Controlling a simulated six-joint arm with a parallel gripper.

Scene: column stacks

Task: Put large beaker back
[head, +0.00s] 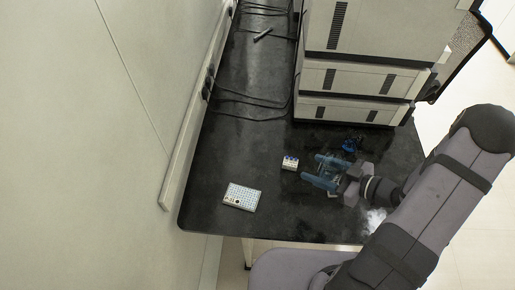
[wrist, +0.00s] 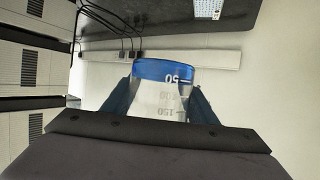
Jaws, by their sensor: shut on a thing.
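The large beaker (wrist: 158,95) is clear glass with white volume marks and blue liquid, and it fills the middle of the wrist view. It appears upside down there, with the blue at the top of the picture. My gripper (wrist: 155,102) is shut on it, with one dark blue finger on each side. In the head view my gripper (head: 324,172) is over the right part of the black bench. The clear glass is hard to make out there, and I cannot tell whether its base touches the bench.
A small blue object (head: 350,144) lies behind my gripper. Stacked instruments (head: 355,80) and cables (head: 250,103) stand at the back.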

